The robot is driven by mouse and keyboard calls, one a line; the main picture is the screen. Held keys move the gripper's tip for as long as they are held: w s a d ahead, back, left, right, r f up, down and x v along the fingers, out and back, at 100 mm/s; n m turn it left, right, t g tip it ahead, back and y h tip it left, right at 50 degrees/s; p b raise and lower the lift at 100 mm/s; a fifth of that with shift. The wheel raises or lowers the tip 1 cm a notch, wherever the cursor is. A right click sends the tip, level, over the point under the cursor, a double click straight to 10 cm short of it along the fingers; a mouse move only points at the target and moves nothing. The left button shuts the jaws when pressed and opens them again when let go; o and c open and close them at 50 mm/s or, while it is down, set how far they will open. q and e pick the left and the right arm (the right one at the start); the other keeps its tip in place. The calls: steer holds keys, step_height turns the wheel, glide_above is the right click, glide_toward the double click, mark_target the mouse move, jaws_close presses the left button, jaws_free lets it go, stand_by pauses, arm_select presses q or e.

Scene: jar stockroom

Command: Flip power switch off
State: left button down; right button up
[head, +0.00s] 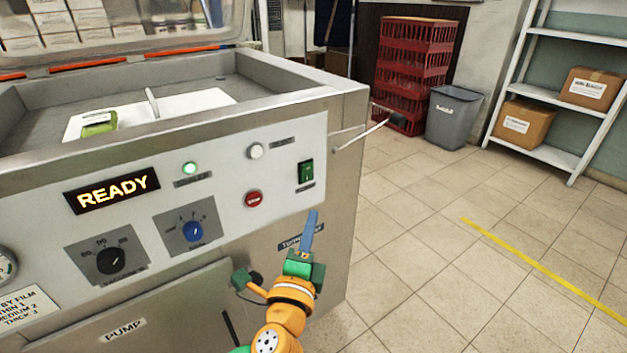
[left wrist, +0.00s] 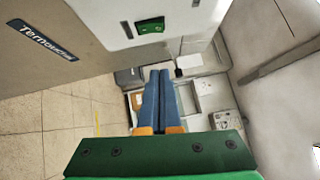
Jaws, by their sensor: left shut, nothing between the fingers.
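The green power switch (head: 306,171) sits at the right end of the machine's white control panel (head: 228,185). It also shows at the top of the left wrist view (left wrist: 150,25). A small light (head: 189,168) on the panel glows green, and the display (head: 112,190) reads READY. My left gripper (head: 312,216) is shut and empty, its blue fingers pointing up just below the switch in the head view. The fingertips appear apart from the switch. My right gripper is not in view.
A red stop button (head: 253,199), a white button (head: 256,151), a black knob (head: 111,261) and a blue knob (head: 192,231) are on the same panel. A grey bin (head: 452,117), red crates (head: 415,65) and a shelf (head: 546,95) stand behind. The tiled floor at right is clear.

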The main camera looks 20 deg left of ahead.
arm_select(q)
glide_toward(310, 178)
steer(key=w+d+r, duration=0.3)
steer(key=w+a, duration=0.3)
steer(key=shift+r, duration=0.3)
steer(key=shift+d, duration=0.1)
